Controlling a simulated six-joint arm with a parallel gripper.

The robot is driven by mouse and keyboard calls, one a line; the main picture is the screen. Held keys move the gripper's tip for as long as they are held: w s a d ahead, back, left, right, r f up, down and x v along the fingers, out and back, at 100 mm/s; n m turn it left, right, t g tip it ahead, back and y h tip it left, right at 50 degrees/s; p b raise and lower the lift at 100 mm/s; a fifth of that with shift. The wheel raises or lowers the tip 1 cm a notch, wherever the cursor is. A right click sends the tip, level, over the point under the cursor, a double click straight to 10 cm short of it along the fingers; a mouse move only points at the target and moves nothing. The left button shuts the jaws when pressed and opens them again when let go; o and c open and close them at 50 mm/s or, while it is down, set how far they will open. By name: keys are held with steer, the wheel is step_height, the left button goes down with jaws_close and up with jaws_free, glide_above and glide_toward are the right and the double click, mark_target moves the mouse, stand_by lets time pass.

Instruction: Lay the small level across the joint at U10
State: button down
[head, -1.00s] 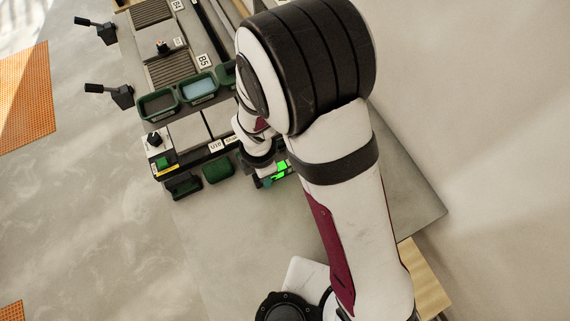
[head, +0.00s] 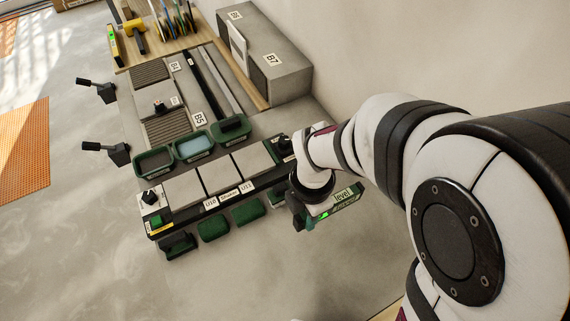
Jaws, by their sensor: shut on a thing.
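My gripper (head: 304,212) is at the right end of the tile row, shut on the small level (head: 346,206). The level is green and dark, with a "level" label and a bright green lit patch, and is apart from the tiles. My wrist hides part of it and most of the fingers. The U10 label (head: 211,202) is on the front rail, below the joint between the left tile (head: 181,191) and the middle tile (head: 212,174). A right tile (head: 252,160) lies beyond. Nothing lies across the U10 joint.
Black knobs stand at the rail's left end (head: 150,197) and right end (head: 284,144). Green-rimmed trays (head: 194,146) sit behind the tiles, and green pads (head: 214,228) in front. A grey block marked B7 (head: 277,75) is at the back. The floor at front left is clear.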

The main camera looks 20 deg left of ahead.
steer(key=shift+w+d+r, duration=0.3)
steer(key=shift+w+r, duration=0.2)
steer(key=shift+w, duration=0.05)
steer(key=w+a, duration=0.3)
steer(key=a, duration=0.2)
glide_toward(181, 190)
steer(key=shift+f, duration=2.85)
steer(key=shift+f, duration=0.2)
steer(key=c, duration=0.6)
jaws_free()
